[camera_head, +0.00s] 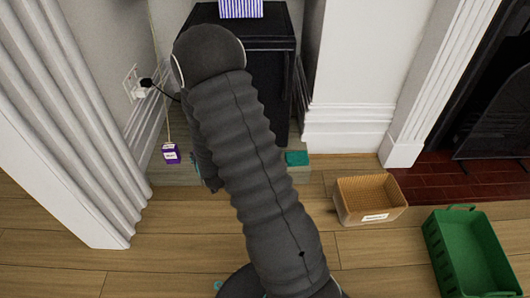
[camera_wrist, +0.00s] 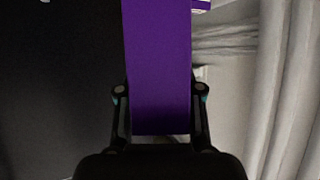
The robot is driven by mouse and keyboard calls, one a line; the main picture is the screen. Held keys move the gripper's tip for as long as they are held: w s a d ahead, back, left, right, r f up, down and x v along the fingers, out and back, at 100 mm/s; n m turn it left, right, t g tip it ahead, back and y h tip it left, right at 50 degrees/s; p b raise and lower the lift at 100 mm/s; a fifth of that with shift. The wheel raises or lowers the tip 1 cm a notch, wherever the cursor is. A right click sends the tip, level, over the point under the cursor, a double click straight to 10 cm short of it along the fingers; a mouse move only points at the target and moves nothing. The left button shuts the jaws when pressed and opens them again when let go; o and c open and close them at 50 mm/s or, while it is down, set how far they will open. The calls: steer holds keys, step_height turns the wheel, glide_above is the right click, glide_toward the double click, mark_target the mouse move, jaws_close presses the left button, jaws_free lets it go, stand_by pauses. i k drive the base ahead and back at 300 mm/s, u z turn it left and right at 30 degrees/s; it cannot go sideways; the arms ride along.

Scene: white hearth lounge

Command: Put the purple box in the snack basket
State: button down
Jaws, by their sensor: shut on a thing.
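In the wrist view my gripper (camera_wrist: 160,92) is shut on a purple box (camera_wrist: 159,60), which stands out between the two fingers as a plain purple face. In the head view the gripper is mostly hidden behind my own arm. There a small purple box with a white label (camera_head: 171,154) shows left of the arm, near the cabinet's foot; I cannot tell if it is the held one. A purple and white edge (camera_wrist: 201,5) also shows at the top of the wrist view. The snack basket (camera_head: 350,217) is a tan woven basket with a white label, on the floor right of my arm.
A green basket (camera_head: 440,254) stands at the lower right. A black cabinet (camera_head: 280,75) bears a blue-striped item (camera_head: 240,8). A teal item (camera_head: 296,158) lies by its foot.

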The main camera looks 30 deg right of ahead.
mark_target(352, 204)
steer(key=z, duration=4.1)
steer(key=k, duration=1.45)
steer(key=u, duration=1.25)
steer(key=i, duration=1)
